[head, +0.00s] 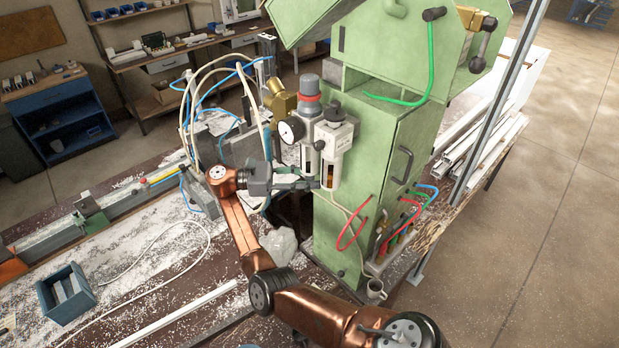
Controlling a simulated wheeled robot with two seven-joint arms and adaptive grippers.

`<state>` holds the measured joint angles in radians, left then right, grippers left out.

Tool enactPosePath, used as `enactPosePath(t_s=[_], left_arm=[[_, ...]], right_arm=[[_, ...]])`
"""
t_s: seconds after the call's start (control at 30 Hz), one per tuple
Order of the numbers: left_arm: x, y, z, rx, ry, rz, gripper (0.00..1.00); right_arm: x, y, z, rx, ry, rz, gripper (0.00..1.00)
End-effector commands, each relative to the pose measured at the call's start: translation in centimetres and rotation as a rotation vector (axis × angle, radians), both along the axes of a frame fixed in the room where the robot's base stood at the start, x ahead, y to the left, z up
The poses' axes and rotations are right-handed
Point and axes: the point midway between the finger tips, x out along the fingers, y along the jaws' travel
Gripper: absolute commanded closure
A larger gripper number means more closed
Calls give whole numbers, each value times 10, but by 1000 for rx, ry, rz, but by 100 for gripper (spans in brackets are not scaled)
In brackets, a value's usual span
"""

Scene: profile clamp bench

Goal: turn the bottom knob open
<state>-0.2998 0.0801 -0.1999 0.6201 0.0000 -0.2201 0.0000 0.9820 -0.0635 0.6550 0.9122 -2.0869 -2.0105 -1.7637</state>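The air unit on the green machine has a grey regulator with a red ring (309,98), a round white gauge (290,130) and two bowls hanging below. The left bowl (310,158) is clear; the right bowl (329,174) holds amber liquid. My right gripper (312,184) reaches in from the left, with its fingers pointing right at the lower end of the left bowl. A bottom knob there is not clearly visible; the fingers cover that spot. I cannot tell whether the fingers touch it or how far apart they are. My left gripper is out of view.
The green cabinet (365,190) stands close behind the bowls. White and blue hoses (190,105) loop just left of my gripper. A red hose (352,232) hangs at the lower right. A blue bin (65,294) sits on the chip-covered bench at the left.

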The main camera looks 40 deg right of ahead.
Motion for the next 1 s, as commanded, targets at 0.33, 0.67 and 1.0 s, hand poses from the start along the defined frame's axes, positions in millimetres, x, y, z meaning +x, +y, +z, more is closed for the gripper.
enactPosePath(t_s=[0.33,0.67,1.0], left_arm=[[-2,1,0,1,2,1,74],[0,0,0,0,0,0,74],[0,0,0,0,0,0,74]], right_arm=[[1,1,1,-1,-1,0,63],[19,24,1,5,0,0,63],[33,43,1,2,0,-8,63]])
